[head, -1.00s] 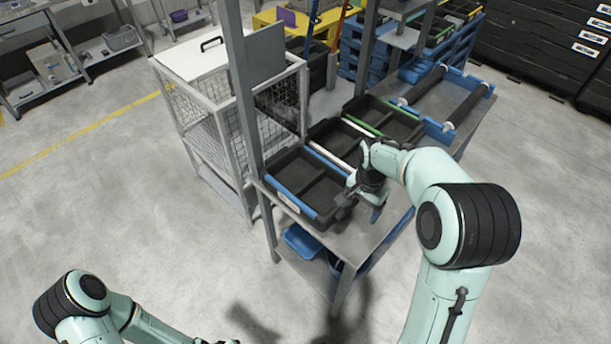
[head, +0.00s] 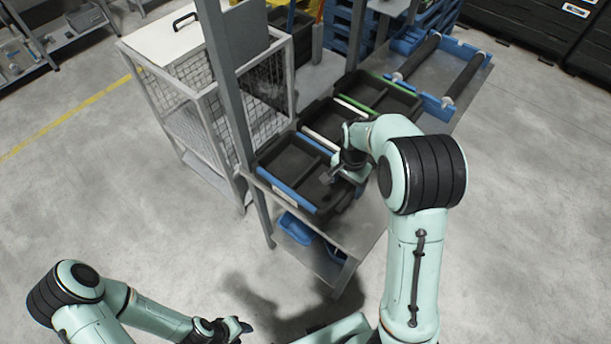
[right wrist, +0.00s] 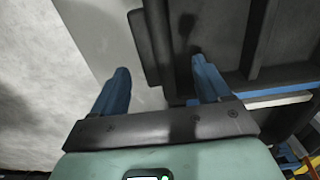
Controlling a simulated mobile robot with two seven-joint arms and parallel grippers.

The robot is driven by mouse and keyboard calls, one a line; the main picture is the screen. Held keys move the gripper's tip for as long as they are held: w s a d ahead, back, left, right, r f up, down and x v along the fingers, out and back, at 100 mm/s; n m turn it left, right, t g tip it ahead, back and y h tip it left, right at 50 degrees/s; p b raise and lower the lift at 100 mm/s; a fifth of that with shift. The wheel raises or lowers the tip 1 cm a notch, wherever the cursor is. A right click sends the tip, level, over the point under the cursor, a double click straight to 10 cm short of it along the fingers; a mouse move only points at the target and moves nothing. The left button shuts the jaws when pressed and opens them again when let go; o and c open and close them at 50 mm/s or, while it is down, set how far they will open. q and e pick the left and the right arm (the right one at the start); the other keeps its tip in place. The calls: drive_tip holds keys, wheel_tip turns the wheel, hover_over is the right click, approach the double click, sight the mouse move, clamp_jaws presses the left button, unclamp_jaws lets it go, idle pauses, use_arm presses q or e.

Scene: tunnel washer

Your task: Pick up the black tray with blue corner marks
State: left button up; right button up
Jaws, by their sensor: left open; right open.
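The black tray with blue corner marks (head: 287,188) is the nearest in a row of black trays on the metal table. It has a divider inside and blue strips along its edges. My right gripper (head: 334,179) is at the tray's right side and hides part of it. In the right wrist view, its two blue fingers (right wrist: 160,82) are apart. The tray's dark wall (right wrist: 163,45) lies ahead between them, with one finger toward the tray's inside and the other over the table. Contact cannot be told. My left gripper (head: 240,327) is open, low at the bottom, away from the table.
Black trays with white (head: 322,142) and green (head: 366,108) edge strips stand behind. A metal post (head: 226,85) and a wire cage (head: 190,85) stand at left. A blue roller frame (head: 440,72) is at the far end. Blue bins (head: 297,228) sit on the lower shelf.

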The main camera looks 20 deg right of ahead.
sight(345, 196)
drive_tip(key=f, duration=0.2)
drive_tip(key=s+f, duration=0.1)
drive_tip(key=f, duration=0.1)
drive_tip(key=shift+a+f, duration=0.1)
drive_tip(key=shift+f, duration=0.1)
drive_tip(key=shift+f+b, duration=0.3)
drive_tip(key=shift+f, duration=0.15)
drive_tip(key=shift+w+r, duration=0.1)
drive_tip(key=c, duration=1.3)
